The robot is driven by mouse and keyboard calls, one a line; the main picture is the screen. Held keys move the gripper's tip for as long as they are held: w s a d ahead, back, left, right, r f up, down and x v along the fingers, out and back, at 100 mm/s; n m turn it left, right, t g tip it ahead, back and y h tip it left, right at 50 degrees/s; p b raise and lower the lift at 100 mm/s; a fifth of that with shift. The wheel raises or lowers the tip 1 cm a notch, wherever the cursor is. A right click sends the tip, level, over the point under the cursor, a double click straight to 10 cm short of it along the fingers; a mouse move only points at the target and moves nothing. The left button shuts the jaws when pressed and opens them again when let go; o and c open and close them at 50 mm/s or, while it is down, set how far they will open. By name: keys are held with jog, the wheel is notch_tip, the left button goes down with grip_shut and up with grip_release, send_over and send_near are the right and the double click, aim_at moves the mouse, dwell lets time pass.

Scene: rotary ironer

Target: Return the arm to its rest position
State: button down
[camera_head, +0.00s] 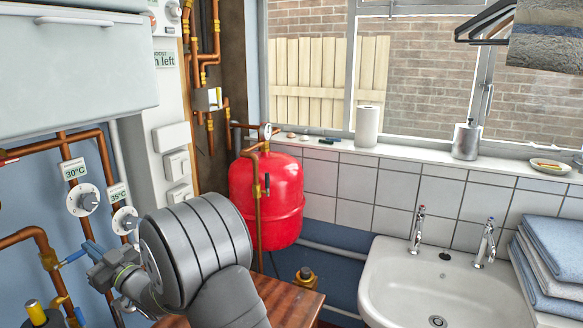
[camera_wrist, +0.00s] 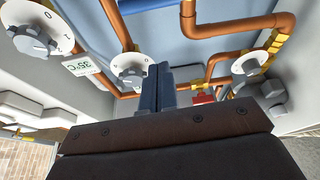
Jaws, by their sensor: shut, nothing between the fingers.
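My gripper (camera_wrist: 158,76) shows in the wrist view as two dark fingers pressed together, with nothing between them. It points toward the pipework and dials on the blue wall. In the head view my grey arm (camera_head: 195,250) reaches to the lower left, its wrist in front of the pipes.
Copper pipes (camera_head: 103,165) and two dials (camera_head: 84,201) line the left wall. A red tank (camera_head: 267,200) hangs behind my arm. A wooden top (camera_head: 285,300) lies below it. A white sink (camera_head: 440,285) and folded towels (camera_head: 553,262) are on the right.

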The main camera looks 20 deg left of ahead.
jog(key=s+a+r+n+g+h, duration=0.25)
jog(key=s+n+g, duration=0.25)
jog(key=n, duration=0.7)
jog(key=w+d+f+m+t, duration=0.1)
jog(key=d+f+m+t, duration=0.1)
jog(key=d+m, duration=0.4)
jog(key=w+d+f+m+t+h, duration=0.1)
jog(key=d+f+m+t, duration=0.1)
jog(key=d+m, duration=0.5)
jog(key=shift+w+d+f+t, duration=0.2)
jog(key=shift+w+d+t, duration=0.3)
jog(key=shift+d, duration=0.7)
jog(key=shift+s, duration=0.1)
